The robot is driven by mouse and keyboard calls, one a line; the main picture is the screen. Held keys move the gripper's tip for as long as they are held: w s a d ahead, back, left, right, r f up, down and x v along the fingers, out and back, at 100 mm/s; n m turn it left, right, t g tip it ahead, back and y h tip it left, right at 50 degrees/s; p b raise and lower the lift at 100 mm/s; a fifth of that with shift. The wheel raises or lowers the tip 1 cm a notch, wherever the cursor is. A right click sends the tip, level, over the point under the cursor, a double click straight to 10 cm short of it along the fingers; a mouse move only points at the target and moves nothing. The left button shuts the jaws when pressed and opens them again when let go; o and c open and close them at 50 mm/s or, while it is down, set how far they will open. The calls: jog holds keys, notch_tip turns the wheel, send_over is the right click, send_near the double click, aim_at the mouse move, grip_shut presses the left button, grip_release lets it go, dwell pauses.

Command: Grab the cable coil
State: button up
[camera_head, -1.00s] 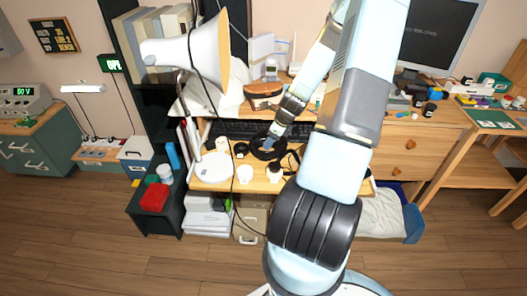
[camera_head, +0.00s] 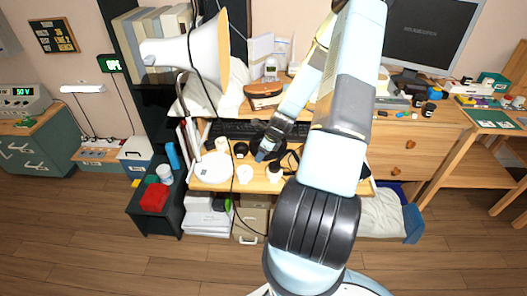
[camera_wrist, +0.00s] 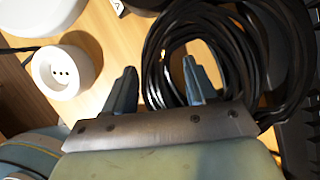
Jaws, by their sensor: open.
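The cable coil (camera_wrist: 236,45) is a loop of several black strands on the wooden desk, in the upper right of the wrist view. My gripper (camera_wrist: 159,80) is open, with both fingertips showing. The left finger is outside the coil's left side. The right finger appears over the coil's opening, so the left strands run between the fingers. I cannot tell whether either finger touches the strands. In the head view my gripper (camera_head: 262,155) is over the desk and hides much of the coil.
A white round socket (camera_wrist: 64,71) lies left of my gripper. The white lamp base (camera_head: 213,166) stands further left on the desk (camera_head: 222,185). A black keyboard (camera_head: 235,129) lies behind. A thin cable hangs down in front of the desk.

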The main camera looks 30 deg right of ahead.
grip_shut()
dwell(0.5)
